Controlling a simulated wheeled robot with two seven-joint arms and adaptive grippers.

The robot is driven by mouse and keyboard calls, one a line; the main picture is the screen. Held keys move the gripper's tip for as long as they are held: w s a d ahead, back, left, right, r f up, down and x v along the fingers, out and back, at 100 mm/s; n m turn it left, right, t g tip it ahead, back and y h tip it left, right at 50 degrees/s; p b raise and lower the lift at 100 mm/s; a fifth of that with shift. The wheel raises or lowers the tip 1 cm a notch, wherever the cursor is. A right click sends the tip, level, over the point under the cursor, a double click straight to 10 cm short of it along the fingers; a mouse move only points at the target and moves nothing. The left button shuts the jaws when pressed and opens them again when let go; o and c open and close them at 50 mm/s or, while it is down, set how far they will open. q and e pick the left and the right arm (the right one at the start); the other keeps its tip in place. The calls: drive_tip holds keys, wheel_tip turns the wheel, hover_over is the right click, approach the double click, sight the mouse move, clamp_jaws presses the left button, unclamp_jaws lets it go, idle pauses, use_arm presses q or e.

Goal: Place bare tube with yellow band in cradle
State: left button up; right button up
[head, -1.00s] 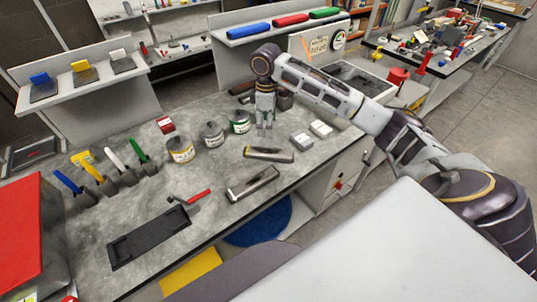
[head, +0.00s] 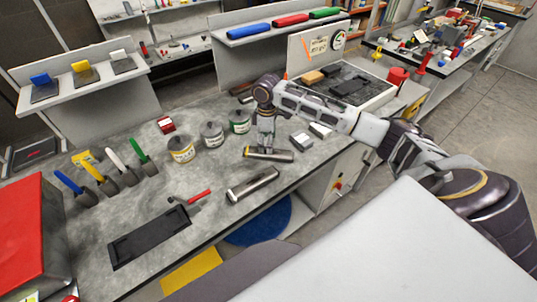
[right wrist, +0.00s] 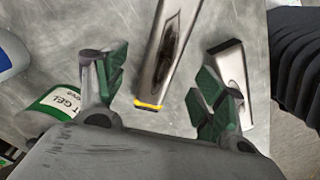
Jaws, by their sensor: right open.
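The bare metal tube with a yellow band (head: 283,156) lies on the grey bench. In the right wrist view the tube (right wrist: 166,50) shows a dark patch along its side and the yellow band at its near end. My right gripper (head: 265,146) points down over this tube. Its green-padded fingers (right wrist: 160,88) are open and apart, with the banded end between them in the picture; contact cannot be told. A black recessed tray (head: 150,238) lies at the front left of the bench; I cannot tell whether it is the cradle. My left gripper is not in view.
A second metal tube (head: 253,184) lies nearer the front edge. A green-labelled can (head: 239,122) stands left of my gripper, beside other cans. A red-handled tool (head: 195,197) is by the tray.

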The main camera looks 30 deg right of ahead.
drive_tip(key=shift+s+d+f+p, duration=0.1)
drive_tip(key=shift+s+f+p, duration=0.1)
drive_tip(key=shift+f, duration=0.8)
drive_tip(key=shift+s+f+p, duration=0.1)
drive_tip(key=shift+f+p, duration=0.1)
drive_tip(key=shift+f, duration=1.4)
drive_tip(key=shift+c, duration=0.2)
drive_tip(key=c, duration=1.3)
drive_tip(key=shift+r, duration=0.15)
wheel_tip(320, 180, up, 10)
drive_tip(key=shift+b, duration=0.35)
